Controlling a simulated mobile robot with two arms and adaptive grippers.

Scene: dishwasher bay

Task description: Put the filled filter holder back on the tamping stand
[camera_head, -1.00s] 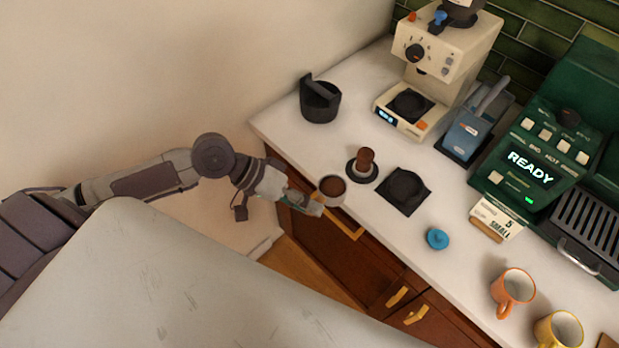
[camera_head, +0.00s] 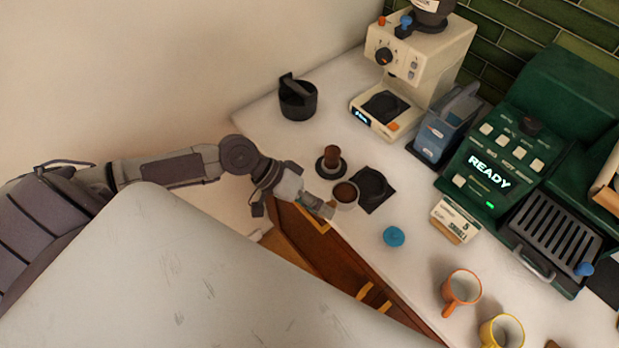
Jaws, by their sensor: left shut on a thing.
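The tamping stand (camera_head: 381,192) is a black square mat with a round dark seat, just right of the holder. The holder's rim overlaps the stand's left edge in the view; I cannot tell whether they touch. The handle is mostly hidden by the fingers. My right gripper is not in view.
A tamper (camera_head: 331,158) stands on a dark round base just behind the holder. A black knock box (camera_head: 297,98), cream grinder (camera_head: 386,104) and green machine (camera_head: 492,170) stand farther back. A blue lid-like disc (camera_head: 394,237) and orange mug (camera_head: 461,288) are to the right.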

